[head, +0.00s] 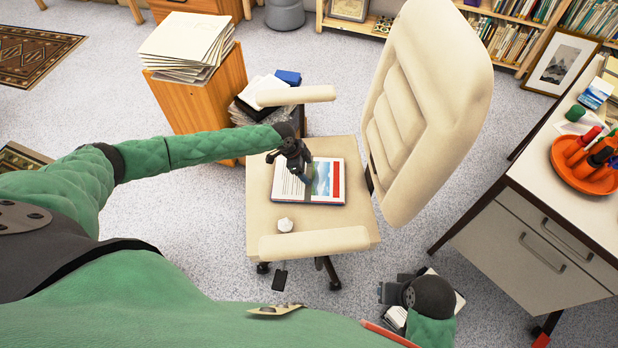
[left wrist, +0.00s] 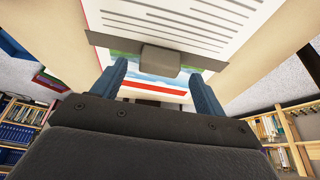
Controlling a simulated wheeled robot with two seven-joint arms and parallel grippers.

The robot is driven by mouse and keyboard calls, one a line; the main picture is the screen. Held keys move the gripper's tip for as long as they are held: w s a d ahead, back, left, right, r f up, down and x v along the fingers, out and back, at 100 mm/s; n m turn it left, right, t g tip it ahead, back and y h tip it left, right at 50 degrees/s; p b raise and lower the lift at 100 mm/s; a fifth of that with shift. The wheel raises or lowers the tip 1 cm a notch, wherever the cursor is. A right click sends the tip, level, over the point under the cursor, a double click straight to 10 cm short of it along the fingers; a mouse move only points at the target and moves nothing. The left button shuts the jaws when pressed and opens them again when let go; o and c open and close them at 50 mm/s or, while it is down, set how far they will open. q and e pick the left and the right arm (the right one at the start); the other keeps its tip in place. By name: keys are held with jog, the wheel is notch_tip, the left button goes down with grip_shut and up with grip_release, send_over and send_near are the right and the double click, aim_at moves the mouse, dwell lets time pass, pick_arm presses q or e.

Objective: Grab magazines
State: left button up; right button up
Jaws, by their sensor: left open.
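A magazine stack (head: 325,184) with a grey strap lies on the seat of the cream chair (head: 262,208). Its top cover shows text, a blue-green picture and a red edge. My left gripper (head: 304,176) is above the stack's left part. In the left wrist view my left gripper (left wrist: 160,88) is open, its blue fingers either side of a grey block (left wrist: 160,60) on the strap of the magazines (left wrist: 180,22). I cannot tell whether the fingers touch it. My right gripper (head: 392,292) is low at the bottom right, beside white papers (head: 396,318); its fingers are unclear.
The chair's armrests (head: 314,244) and backrest (head: 428,105) border the seat. A wooden cabinet (head: 205,103) bears a paper stack (head: 188,42). A desk (head: 535,215) stands at right. Carpet between chair and desk is partly clear.

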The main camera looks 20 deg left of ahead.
pick_arm(q)
jog(key=shift+d+f, duration=0.25)
jog(key=shift+f, duration=0.45)
jog(key=shift+c, duration=0.4)
grip_shut()
jog(key=shift+w+r, duration=0.1)
jog(key=shift+r, duration=0.05)
